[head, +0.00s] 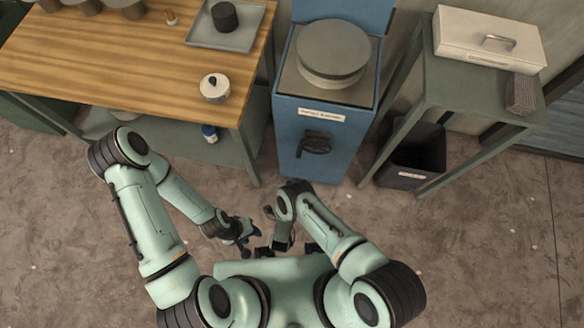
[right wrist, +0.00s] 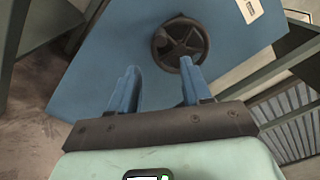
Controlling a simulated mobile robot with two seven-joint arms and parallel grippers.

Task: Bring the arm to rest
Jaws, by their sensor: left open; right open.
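My left gripper (head: 252,240) is open and empty in front of my body, above the floor in the head view. My right arm is folded in front of me, with its hand low near my left one in the head view. In the right wrist view my right gripper (right wrist: 159,75) has its blue fingers apart with nothing between them. It faces a blue machine (right wrist: 110,45) with a black handwheel (right wrist: 180,42) beyond the fingertips; the fingers look clear of it. The blue machine (head: 293,125) carries a grey round disc (head: 333,48) on top.
A wooden workbench (head: 110,65) at the left holds a grey tray (head: 205,38), dark pots and a small white jar (head: 215,87). A green stand (head: 455,85) at the right carries a white box (head: 470,30). A dark bin (head: 415,160) stands below. Open floor surrounds my arms.

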